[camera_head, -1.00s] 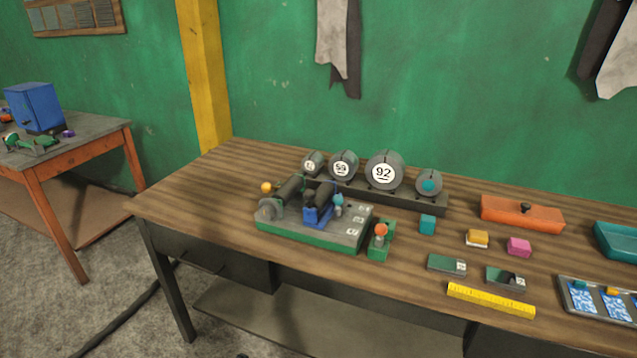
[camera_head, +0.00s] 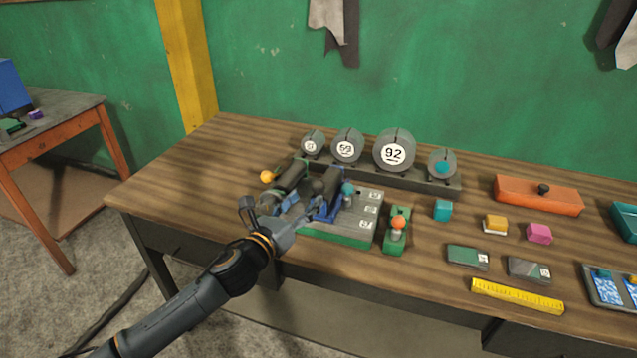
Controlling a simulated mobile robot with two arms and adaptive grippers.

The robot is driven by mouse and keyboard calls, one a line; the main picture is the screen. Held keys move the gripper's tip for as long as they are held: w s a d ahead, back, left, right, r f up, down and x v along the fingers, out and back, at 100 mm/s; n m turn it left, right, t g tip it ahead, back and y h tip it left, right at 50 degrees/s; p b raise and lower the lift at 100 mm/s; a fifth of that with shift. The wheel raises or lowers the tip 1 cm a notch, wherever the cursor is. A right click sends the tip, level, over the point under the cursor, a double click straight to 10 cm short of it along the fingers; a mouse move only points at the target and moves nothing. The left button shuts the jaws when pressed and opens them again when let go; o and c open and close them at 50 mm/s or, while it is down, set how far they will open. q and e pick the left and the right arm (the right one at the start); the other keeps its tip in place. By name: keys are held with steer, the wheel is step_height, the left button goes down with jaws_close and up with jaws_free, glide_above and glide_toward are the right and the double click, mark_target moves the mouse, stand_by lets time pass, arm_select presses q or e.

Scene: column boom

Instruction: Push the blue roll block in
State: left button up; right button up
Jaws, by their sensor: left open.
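The blue roll block (camera_head: 325,211) sits on the grey-topped, green-sided fixture (camera_head: 352,229) on the wooden bench. It stands beside dark rollers (camera_head: 291,176) and a teal knob (camera_head: 348,188). My left gripper (camera_head: 259,207) is at the front left of the fixture, with its fingers apart and nothing seen between them. It is left of the blue block, and its wrist hides the fixture's front left corner. I cannot tell whether it touches the fixture. My right gripper is not in view.
A rack (camera_head: 430,180) with round numbered gauges stands behind the fixture. A small green stand with an orange knob (camera_head: 397,223) is just to its right. Small blocks, a yellow ruler (camera_head: 517,296) and an orange box (camera_head: 538,194) lie further right. The bench's left end is clear.

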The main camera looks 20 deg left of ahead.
mark_target(314, 191)
arm_select(q)
steer(key=x, duration=0.7)
steer(key=shift+p, duration=0.4)
steer(key=shift+w+f, duration=0.1)
jaws_close()
